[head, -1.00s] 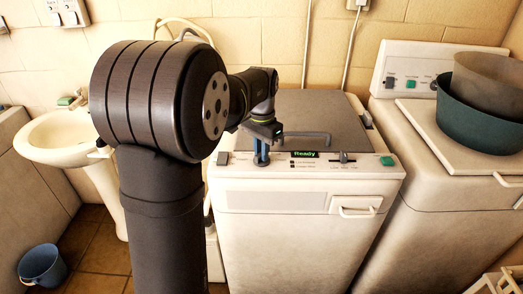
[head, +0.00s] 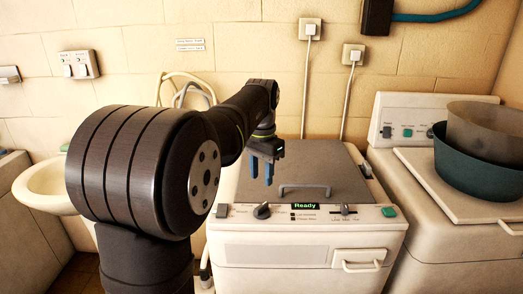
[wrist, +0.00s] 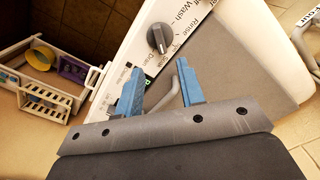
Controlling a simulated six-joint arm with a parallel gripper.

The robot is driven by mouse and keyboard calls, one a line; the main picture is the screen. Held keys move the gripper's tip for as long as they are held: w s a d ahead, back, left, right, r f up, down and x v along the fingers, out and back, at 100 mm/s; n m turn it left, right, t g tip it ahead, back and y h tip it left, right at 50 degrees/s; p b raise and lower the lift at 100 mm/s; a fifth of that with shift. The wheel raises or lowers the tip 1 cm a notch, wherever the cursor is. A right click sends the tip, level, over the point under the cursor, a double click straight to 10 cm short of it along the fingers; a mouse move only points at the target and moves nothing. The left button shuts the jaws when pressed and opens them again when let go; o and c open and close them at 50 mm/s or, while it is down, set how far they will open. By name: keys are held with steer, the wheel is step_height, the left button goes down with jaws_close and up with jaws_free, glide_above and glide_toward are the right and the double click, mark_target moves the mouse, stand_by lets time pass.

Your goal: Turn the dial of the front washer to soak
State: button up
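The front washer (head: 310,235) is white with a grey lid and a lit green "Ready" display (head: 305,206). Its dark round dial (head: 262,211) sits on the front panel, left of the display. The dial also shows in the wrist view (wrist: 160,38), among printed words including "Wash", "Rinse" and "Drain". Its ridge appears to point toward the lower words there, but I cannot read the exact setting. My gripper (head: 261,181) has blue fingers and is above and behind the dial, over the lid. In the wrist view, its fingers (wrist: 160,100) are apart and empty.
A grey handle (head: 305,190) rises from the lid near the dial. The panel also has a slider (head: 346,210) and a green button (head: 389,212). A second washer (head: 440,195) stands right, bearing a green basin (head: 480,162). A white sink (head: 45,185) is left.

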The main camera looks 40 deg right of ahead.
step_height(320, 180, up, 7)
glide_above(262, 205)
steer(key=shift+a+r, duration=0.1)
stand_by(0.6)
step_height(262, 205, down, 18)
steer(key=shift+r, duration=0.25)
stand_by(0.3)
